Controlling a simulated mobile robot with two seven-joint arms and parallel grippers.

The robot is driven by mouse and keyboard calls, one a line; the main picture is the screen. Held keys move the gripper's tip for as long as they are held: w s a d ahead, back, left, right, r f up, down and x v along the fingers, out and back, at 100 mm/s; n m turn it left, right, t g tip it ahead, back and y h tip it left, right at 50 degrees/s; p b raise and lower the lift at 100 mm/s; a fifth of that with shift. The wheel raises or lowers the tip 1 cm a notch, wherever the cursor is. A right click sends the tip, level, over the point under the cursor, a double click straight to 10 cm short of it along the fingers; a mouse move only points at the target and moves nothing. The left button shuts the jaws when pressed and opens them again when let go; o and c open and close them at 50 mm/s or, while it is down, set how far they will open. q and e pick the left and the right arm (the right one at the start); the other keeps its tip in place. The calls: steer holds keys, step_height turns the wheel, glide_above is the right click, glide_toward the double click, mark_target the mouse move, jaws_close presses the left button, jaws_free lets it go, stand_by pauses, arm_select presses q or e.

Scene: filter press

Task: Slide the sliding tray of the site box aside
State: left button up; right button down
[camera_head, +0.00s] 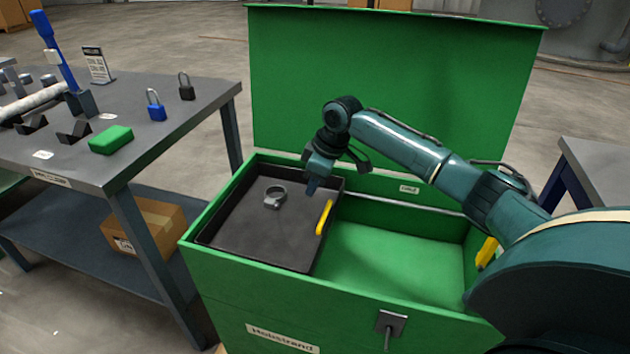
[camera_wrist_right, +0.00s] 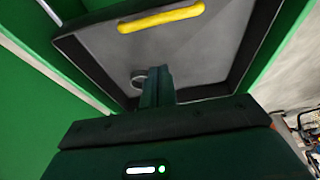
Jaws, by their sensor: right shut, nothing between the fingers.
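The green site box (camera_head: 270,300) stands open with its lid (camera_head: 390,90) raised at the back. The dark sliding tray (camera_head: 250,240) sits at the left end of the box, with a yellow handle (camera_head: 325,217) along its right edge. A grey ring-shaped part (camera_head: 274,195) lies in the tray. My right gripper (camera_head: 311,188) is shut and empty above the tray's back right part, apart from the handle. In the right wrist view the shut fingers (camera_wrist_right: 157,84) show in front of the tray floor, with the yellow handle (camera_wrist_right: 161,18) beyond. My left gripper is not in view.
The right part of the box is open down to its green floor (camera_head: 390,262), with another yellow piece (camera_head: 487,252) at the right wall. A workbench (camera_head: 190,130) with padlocks and a green block (camera_head: 111,140) stands left. Another table (camera_head: 600,165) stands right.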

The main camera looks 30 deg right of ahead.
steer(key=b, duration=0.1)
glide_above(306, 224)
step_height(306, 224, down, 6)
steer(key=shift+f, duration=0.1)
steer(key=shift+s+d+r, duration=0.2)
steer(key=shift+s+d, duration=0.35)
steer(key=shift+s, duration=0.05)
steer(key=shift+s+d+r, duration=0.15)
steer(key=shift+s+d, duration=0.35)
steer(key=shift+s, duration=0.05)
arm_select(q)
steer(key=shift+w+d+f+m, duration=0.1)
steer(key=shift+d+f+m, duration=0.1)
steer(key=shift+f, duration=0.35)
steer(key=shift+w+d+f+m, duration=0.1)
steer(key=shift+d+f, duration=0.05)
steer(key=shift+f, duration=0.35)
arm_select(e)
steer(key=shift+s+d+r, duration=0.1)
steer(key=shift+s+d, duration=0.15)
steer(key=shift+s, duration=0.05)
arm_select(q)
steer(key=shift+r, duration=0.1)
